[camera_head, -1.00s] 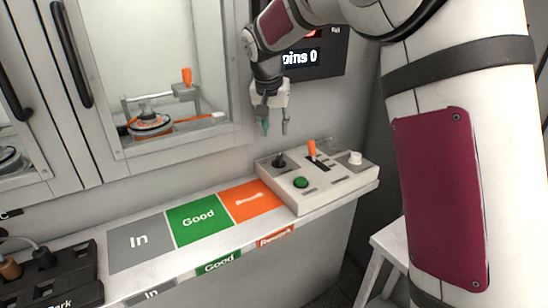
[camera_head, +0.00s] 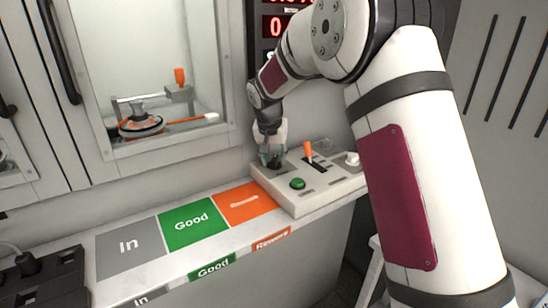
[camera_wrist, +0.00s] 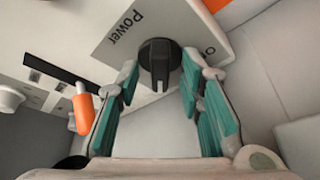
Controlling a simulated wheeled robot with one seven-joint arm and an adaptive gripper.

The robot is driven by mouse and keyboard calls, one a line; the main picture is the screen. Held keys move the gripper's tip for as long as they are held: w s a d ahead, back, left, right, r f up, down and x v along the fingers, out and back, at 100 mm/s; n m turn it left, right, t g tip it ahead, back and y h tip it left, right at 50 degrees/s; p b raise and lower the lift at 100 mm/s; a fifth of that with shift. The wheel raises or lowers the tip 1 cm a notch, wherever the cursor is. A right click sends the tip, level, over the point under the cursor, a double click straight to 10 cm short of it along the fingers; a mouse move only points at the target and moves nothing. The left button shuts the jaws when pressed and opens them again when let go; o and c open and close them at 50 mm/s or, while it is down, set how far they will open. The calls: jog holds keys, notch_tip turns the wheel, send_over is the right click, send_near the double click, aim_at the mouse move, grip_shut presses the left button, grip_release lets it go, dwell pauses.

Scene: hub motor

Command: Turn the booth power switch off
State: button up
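The booth power switch (camera_wrist: 159,62) is a black rotary knob on the control box. In the wrist view it sits beside the label "Power", between and just beyond my two fingers. My gripper (camera_wrist: 160,95) is open, with teal finger pads on either side of the knob and a gap to each. Whether the fingertips reach down around the knob is hard to tell.
An orange lever (camera_head: 308,150), a green button (camera_head: 297,183) and a white knob (camera_head: 352,159) are on the same box. The shelf to the left has bare "In" (camera_head: 129,246), "Good" (camera_head: 192,217) and orange (camera_head: 245,200) zones. A glazed booth (camera_head: 165,60) stands behind.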

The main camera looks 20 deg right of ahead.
grip_shut()
jog(key=shift+n, duration=0.3)
jog(key=n+p, duration=0.1)
jog(key=n+y+p, duration=0.1)
jog(key=n+p, duration=0.1)
jog(key=shift+d+r+t, duration=0.15)
jog(key=shift+d+t, duration=0.1)
jog(key=shift+t, duration=0.05)
jog(key=n+y+p, duration=0.1)
jog(key=n+p, duration=0.2)
jog(key=n, duration=0.1)
jog(key=shift+y, duration=0.4)
jog(key=n+y+p, duration=0.1)
jog(key=n, duration=0.1)
jog(key=n+g+y+p, duration=0.1)
jog(key=n, duration=0.2)
jog(key=shift+w+d, duration=0.1)
jog(key=n+g+y, duration=0.1)
jog(key=n, duration=0.4)
jog(key=shift+w, duration=0.1)
jog(key=shift+f+n+g, duration=0.2)
jog(key=shift+n+g, duration=0.1)
